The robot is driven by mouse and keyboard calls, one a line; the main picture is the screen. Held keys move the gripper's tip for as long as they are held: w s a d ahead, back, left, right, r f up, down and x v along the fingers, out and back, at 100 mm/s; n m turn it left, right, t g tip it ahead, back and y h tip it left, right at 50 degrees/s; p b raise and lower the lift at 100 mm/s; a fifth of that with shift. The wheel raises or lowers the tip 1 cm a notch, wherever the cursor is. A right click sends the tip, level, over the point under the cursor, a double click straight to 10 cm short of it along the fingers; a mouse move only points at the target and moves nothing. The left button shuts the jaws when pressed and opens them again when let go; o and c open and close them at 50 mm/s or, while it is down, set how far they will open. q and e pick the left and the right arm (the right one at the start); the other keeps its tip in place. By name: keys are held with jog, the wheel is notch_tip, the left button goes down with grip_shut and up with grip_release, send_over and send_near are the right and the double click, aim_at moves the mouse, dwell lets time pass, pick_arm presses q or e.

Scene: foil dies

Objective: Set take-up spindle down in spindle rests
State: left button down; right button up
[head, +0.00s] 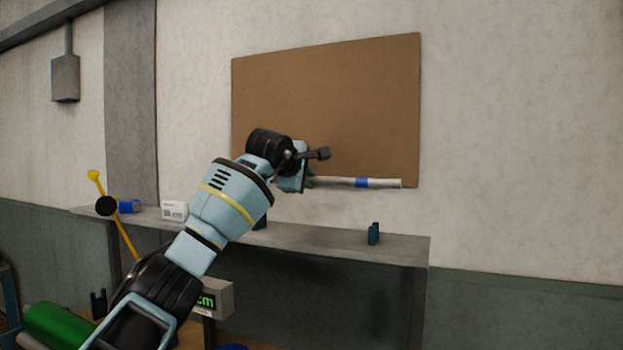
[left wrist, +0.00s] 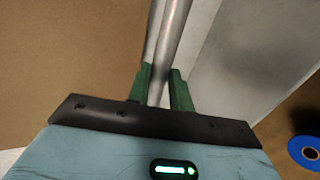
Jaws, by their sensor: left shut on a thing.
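The take-up spindle (head: 385,183) is a thin grey rod with a blue band, held roughly level above the shelf in front of the brown board. My left gripper (head: 308,181) is shut on it near its visible left part; the arm hides the rest. In the left wrist view the grey rod (left wrist: 172,45) runs between the green fingers (left wrist: 161,88). One dark teal spindle rest (head: 374,234) stands on the shelf, below and apart from the spindle. Another rest (head: 260,225) is mostly hidden behind my arm. My right gripper is not in view.
The grey shelf (head: 330,243) is clear around the right rest. A white box (head: 174,211), a blue item (head: 129,206) and a yellow lever (head: 125,231) are at its left. A green roll (head: 57,325) lies lower left. The brown board (head: 330,105) is on the wall.

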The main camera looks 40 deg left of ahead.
pick_arm(q)
send_over(307, 238)
notch_tip(307, 238, down, 6)
jog(key=shift+a+r, duration=0.15)
jog(key=shift+r, duration=0.05)
jog(key=shift+f, duration=1.9)
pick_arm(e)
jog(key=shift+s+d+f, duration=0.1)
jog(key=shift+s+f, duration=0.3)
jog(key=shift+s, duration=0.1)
pick_arm(q)
jog(key=c, duration=1.2)
grip_release()
jog(key=shift+o, duration=0.2)
jog(key=shift+f, duration=0.1)
